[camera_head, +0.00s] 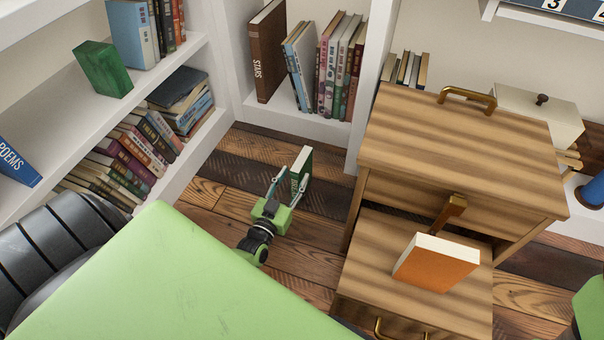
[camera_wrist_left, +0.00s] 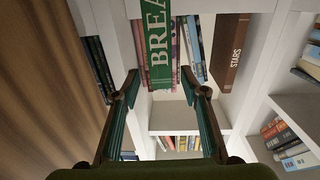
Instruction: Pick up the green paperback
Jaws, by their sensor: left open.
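A green paperback (camera_head: 302,164) with white page edges stands over the plank floor in the head view, just beyond my left gripper (camera_head: 287,184). In the left wrist view, its green spine (camera_wrist_left: 158,45) shows large white letters reading "BREA", with the rest cut off at the top. My left gripper (camera_wrist_left: 160,82) is open. Its fingertips lie on either side of the book's near end, with a gap showing at each side. Another green book (camera_head: 103,69) leans on the upper left shelf. My right gripper is not in view.
A wooden drawer cabinet (camera_head: 455,135) stands at right with its drawer open and an orange book (camera_head: 436,262) on it. White shelves (camera_head: 285,117) with rows of books line the back and left. Bare plank floor (camera_head: 225,195) lies around the left gripper.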

